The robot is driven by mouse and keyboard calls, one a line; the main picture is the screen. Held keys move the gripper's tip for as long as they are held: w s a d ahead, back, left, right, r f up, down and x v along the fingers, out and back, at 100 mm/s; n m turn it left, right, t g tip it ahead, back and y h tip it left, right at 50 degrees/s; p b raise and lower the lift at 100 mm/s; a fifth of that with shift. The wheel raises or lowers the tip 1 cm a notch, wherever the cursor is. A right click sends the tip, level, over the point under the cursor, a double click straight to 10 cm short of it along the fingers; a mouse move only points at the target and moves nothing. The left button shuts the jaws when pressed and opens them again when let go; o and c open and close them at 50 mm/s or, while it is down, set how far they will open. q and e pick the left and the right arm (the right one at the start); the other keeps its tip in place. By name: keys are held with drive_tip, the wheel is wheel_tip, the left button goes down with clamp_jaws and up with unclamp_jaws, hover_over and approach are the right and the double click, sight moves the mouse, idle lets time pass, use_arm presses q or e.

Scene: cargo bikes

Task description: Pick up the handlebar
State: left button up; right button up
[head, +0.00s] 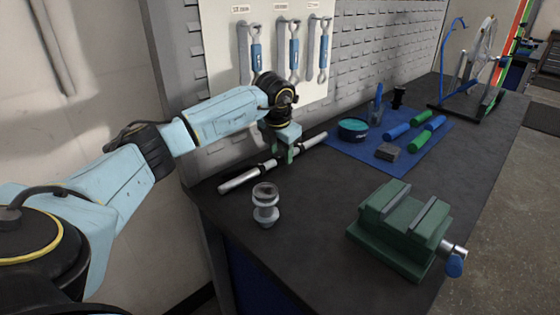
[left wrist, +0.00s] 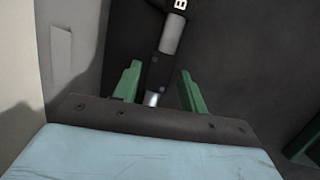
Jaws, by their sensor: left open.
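The handlebar (head: 238,179) is a straight bar with silver and black sections, lying on the dark workbench close to the wall. My left gripper (head: 284,157) is over the middle of the bar, with its green fingers pointing down. In the left wrist view, the handlebar (left wrist: 171,34) runs between the two spread fingers of the left gripper (left wrist: 159,73), with a gap on both sides. The left gripper is open, and its fingers hide part of the bar in the head view. My right gripper is in neither view.
A silver stepped part (head: 265,207) stands close in front of the bar. A green vise (head: 400,228) is at the bench's front right. A blue mat (head: 352,152) holds several tools. Wrenches hang on a white board (head: 310,80) behind. The bench middle is clear.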

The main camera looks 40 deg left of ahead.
use_arm(q)
drive_tip(key=shift+w+f, duration=0.15)
drive_tip(key=shift+f, duration=0.5)
drive_tip(key=shift+a, duration=0.1)
drive_tip(key=c, duration=0.9)
clamp_jaws()
drive_tip(key=shift+r, duration=0.15)
